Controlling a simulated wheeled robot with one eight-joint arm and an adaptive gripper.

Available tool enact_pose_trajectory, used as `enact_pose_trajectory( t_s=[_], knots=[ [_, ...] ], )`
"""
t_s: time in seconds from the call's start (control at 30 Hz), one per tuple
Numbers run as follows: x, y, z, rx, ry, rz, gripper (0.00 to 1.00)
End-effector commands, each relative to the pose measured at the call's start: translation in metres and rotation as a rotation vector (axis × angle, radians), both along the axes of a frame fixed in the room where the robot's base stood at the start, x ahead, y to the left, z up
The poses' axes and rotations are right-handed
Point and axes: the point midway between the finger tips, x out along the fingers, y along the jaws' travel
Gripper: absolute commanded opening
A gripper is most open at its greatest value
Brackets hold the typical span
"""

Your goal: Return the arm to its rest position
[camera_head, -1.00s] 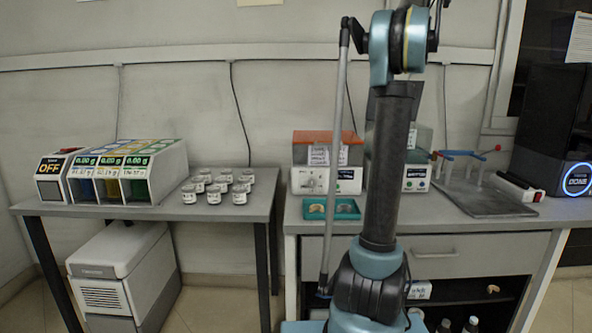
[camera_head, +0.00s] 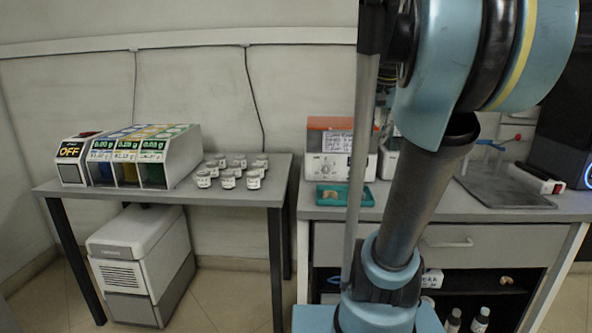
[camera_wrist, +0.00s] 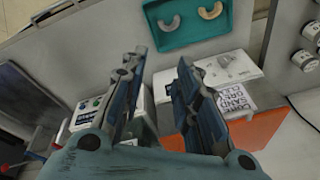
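My arm (camera_head: 415,200) rises in the right half of the head view, leaning to the right, with its large blue joint close to the camera at the top right. My gripper (camera_wrist: 157,68) shows only in the wrist view. Its two fingers stand apart with nothing between them. Below the fingers is the bench with a device, and the teal tray (camera_wrist: 190,46) lies beyond their tips. The arm hides part of the bench in the head view.
The teal tray also shows in the head view (camera_head: 369,198), holding curved pieces. An orange-topped device (camera_head: 330,124) stands behind it. On the left table are a dispenser (camera_head: 178,160) and several small jars (camera_head: 228,181). A white box unit (camera_head: 135,245) stands beneath.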

Motion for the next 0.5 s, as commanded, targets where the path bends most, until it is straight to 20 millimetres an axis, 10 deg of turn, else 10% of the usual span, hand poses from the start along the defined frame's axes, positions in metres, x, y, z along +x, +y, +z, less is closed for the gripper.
enact_pose_trajectory(
  t_s=[0.5],
  knots=[
    [-0.143, 0.054, -0.209, -0.108, 0.029, 0.461, 0.29]
  ],
)
